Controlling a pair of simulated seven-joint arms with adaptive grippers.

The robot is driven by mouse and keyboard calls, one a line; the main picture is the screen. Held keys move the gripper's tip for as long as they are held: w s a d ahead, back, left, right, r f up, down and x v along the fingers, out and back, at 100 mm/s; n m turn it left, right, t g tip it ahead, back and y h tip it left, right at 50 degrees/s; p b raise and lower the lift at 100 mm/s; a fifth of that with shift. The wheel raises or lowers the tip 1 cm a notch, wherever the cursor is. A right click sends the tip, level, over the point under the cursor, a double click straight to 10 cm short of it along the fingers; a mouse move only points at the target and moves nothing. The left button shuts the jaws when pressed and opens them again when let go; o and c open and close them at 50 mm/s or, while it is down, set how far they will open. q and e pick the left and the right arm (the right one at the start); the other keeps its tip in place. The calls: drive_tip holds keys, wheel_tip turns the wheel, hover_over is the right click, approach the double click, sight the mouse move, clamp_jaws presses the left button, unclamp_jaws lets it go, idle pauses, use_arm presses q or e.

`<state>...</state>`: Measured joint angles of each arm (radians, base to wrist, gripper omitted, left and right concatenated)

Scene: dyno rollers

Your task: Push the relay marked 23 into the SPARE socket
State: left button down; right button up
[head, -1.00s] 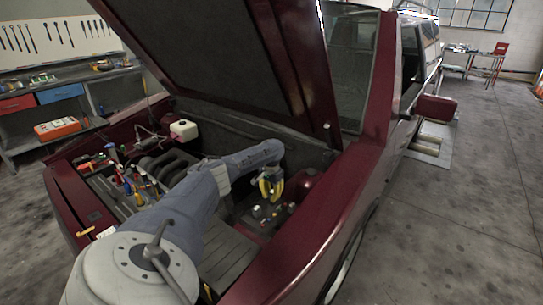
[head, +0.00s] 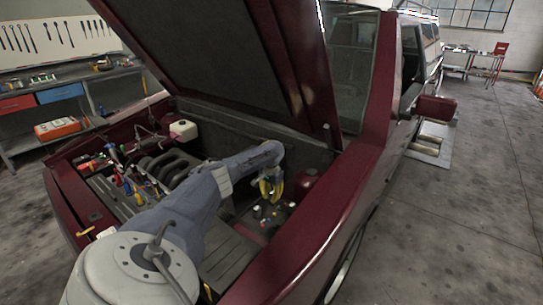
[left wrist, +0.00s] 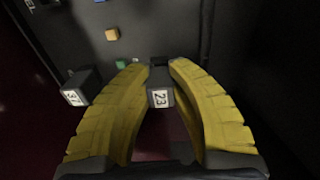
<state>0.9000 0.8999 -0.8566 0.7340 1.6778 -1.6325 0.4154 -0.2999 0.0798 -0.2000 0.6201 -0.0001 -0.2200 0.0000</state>
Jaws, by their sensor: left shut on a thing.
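The relay marked 23 (left wrist: 161,97) is a small grey block with a white label. It sits between the fingertips of my left gripper (left wrist: 160,70), whose yellow fingers are shut on it in the left wrist view. In the head view the left gripper (head: 270,188) reaches down into the engine bay. A second relay marked 37 (left wrist: 75,91) stands to the left on a dark panel (left wrist: 85,30). The SPARE marking is not readable, and I cannot tell whether relay 23 touches a socket. The right gripper is out of view.
A small orange block (left wrist: 112,34) and a green one (left wrist: 121,64) sit on the panel. The raised hood (head: 215,50) is above the bay, and the red fender (head: 310,225) borders it. Tools (head: 130,185) lie at the bay's left.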

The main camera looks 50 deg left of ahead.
use_arm(q)
drive_tip(key=shift+f, duration=0.6)
idle(0.8)
drive_tip(key=c, duration=1.2)
unclamp_jaws()
wheel_tip(320, 180, up, 12)
drive_tip(key=shift+f, duration=0.1)
wheel_tip(320, 180, down, 12)
drive_tip(key=shift+r, duration=0.2)
idle(0.3)
